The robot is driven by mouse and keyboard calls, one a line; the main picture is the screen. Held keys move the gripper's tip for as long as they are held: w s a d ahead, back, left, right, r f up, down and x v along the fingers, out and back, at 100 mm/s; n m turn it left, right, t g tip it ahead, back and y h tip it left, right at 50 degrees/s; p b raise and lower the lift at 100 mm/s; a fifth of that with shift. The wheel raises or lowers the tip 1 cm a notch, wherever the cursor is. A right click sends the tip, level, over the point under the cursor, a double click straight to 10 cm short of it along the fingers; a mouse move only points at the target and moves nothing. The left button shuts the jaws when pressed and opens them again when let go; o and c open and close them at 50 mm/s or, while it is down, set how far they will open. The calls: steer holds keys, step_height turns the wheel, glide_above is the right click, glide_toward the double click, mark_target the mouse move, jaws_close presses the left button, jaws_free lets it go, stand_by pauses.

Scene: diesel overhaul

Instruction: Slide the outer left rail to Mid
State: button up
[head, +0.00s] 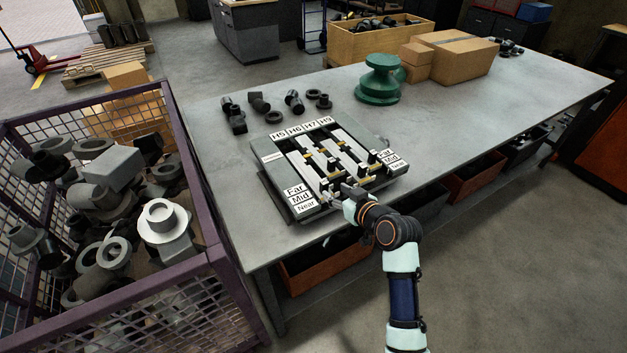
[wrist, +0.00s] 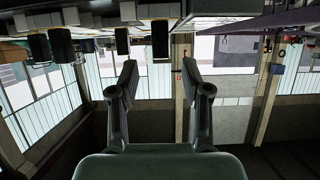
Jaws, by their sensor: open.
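A sliding-rail board (head: 281,188) lies on the grey table, marked H5, H6, H7 and H9 along its back and Far, Mid and Near on both sides. The outer left rail (head: 302,166) is a pale bar nearest the left Far/Mid/Near labels (head: 300,197). Its exact stop is too small to tell. My gripper (head: 338,197) is at the board's front edge, partly hiding the front ends of the rails. In the wrist view my gripper (wrist: 160,72) is open and empty. One black knob (wrist: 160,40) lines up between the fingers, just above their tips; which rail it belongs to is unclear.
Other black knobs (wrist: 61,45) stand to the left in the wrist view. Dark pipe fittings (head: 259,103) and a green flanged part (head: 380,80) lie behind the board. Cardboard boxes (head: 455,58) stand farther back. A purple mesh bin (head: 200,205) borders the table's left.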

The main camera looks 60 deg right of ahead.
mark_target(326, 185)
steer(key=b+x, duration=0.1)
steer(key=x, duration=0.6)
steer(key=shift+w+d+r+b, duration=0.15)
steer(key=shift+w+b, duration=0.05)
steer(key=shift+b, duration=0.1)
jaws_close()
